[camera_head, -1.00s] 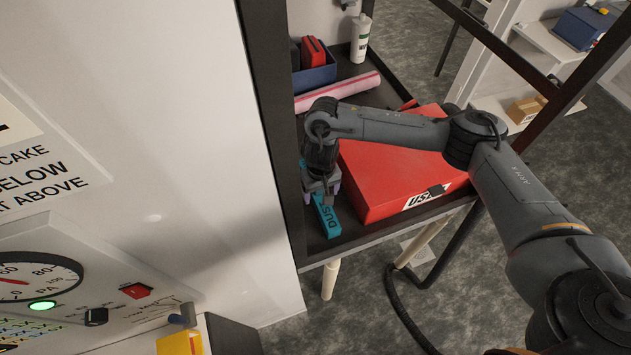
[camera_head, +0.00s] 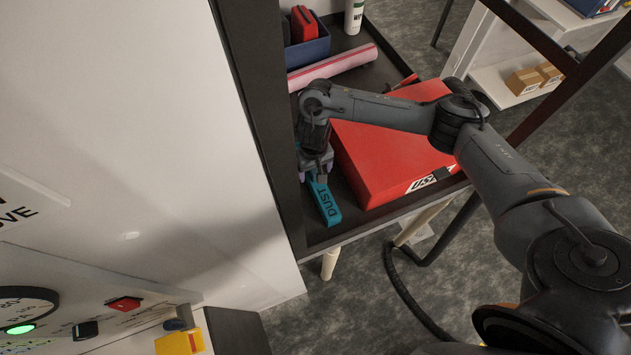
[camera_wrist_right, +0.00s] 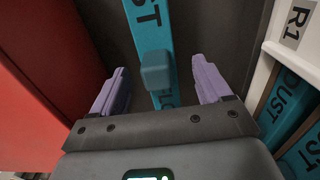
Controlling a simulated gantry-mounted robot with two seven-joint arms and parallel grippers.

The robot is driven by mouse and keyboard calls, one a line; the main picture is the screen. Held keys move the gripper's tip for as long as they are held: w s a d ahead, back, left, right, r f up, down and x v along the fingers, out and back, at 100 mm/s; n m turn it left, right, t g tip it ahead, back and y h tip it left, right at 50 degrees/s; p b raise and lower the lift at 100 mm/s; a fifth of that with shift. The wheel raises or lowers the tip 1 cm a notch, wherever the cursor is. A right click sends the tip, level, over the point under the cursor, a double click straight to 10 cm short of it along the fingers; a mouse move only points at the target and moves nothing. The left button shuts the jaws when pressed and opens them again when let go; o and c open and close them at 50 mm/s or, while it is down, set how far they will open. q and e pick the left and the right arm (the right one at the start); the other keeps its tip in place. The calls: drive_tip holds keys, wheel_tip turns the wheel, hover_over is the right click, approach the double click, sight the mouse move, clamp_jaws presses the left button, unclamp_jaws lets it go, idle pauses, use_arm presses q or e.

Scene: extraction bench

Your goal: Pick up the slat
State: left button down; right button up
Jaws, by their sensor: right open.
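The slat is a teal bar marked DUST (camera_head: 325,202), with a raised teal block on it. It lies on the dark shelf, in the narrow strip between the red box and the dark upright frame. In the right wrist view the slat (camera_wrist_right: 150,30) runs away from me between the jaws. My right gripper (camera_head: 318,176) is over the slat's far part and hides it in the head view. In the wrist view its two purple fingers (camera_wrist_right: 164,88) are open, one on each side of the block, with a gap to both. My left gripper is not in view.
The red box (camera_head: 385,150) stands close beside the slat. Behind are a pink roll (camera_head: 333,68), a blue bin (camera_head: 307,50) and a white bottle (camera_head: 354,15). In the wrist view, more teal DUST pieces (camera_wrist_right: 285,100) sit in a white holder marked R1 at right.

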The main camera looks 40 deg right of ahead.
drive_tip(key=f, duration=0.1)
drive_tip(key=f+b, duration=0.1)
drive_tip(key=f, duration=0.1)
drive_tip(key=shift+s, duration=0.3)
drive_tip(key=shift+w+d+f, duration=0.1)
drive_tip(key=shift+f, duration=0.7)
drive_tip(key=shift+c, duration=0.2)
drive_tip(key=c, duration=1.1)
